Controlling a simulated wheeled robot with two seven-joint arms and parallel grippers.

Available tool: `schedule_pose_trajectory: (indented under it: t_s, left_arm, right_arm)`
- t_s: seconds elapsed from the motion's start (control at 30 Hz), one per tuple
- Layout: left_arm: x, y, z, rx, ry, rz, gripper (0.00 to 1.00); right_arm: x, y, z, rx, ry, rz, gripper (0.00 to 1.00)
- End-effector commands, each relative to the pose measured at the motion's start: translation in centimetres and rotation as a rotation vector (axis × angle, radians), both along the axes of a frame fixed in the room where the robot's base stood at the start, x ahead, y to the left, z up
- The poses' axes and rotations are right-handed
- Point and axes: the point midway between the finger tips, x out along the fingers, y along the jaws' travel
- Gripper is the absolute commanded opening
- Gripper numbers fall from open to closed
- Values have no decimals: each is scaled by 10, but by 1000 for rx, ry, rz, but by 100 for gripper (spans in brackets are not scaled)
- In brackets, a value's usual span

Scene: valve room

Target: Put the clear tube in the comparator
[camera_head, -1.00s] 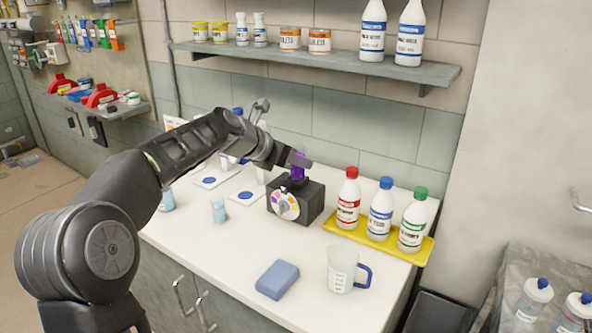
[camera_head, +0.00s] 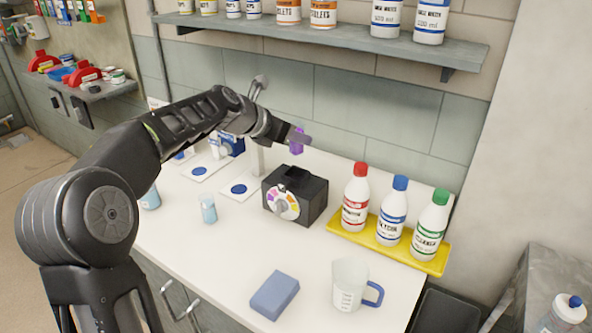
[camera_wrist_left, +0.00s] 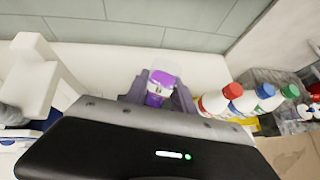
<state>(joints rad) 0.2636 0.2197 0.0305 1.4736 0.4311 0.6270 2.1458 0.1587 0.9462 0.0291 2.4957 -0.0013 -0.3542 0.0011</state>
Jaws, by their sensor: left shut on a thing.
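My left gripper (camera_head: 298,140) is shut on a purple tube (camera_head: 297,147) and holds it in the air above the comparator. The left wrist view shows the purple tube (camera_wrist_left: 159,86), with a pale band, between the fingers (camera_wrist_left: 158,92). The comparator (camera_head: 296,196) is a black box with a coloured dial on its front, standing on the white counter. Its top looks free of any tube, with a gap below the purple one. I cannot make out a separate clear tube; the area behind my arm is partly hidden. My right gripper is not in view.
A yellow tray (camera_head: 421,258) with red-, blue- and green-capped bottles stands right of the comparator. A jug (camera_head: 349,287), a blue sponge (camera_head: 274,295) and a small pale-blue cup (camera_head: 208,209) stand on the counter (camera_head: 235,255). A shelf (camera_head: 340,45) hangs above.

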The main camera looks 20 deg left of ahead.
Motion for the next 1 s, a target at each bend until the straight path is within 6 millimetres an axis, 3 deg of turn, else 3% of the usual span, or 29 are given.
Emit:
schedule_pose_trajectory:
  t_s: [0.1, 0.2, 0.57, 0.83, 1.0]
  left_arm:
    - [0, 1, -26, -1, 4, 2, 0]
    - [0, 1, -38, 0, 1, 1, 0]
    - [0, 0, -42, 1, 0, 1, 0]
    - [0, 0, -76, -1, 2, 1, 0]
    - [0, 0, -78, 1, -1, 0, 0]
  right_arm:
    - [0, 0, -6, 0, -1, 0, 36]
    - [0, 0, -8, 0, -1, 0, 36]
    - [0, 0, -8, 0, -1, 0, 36]
    - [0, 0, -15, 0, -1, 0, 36]
    - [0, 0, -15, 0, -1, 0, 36]
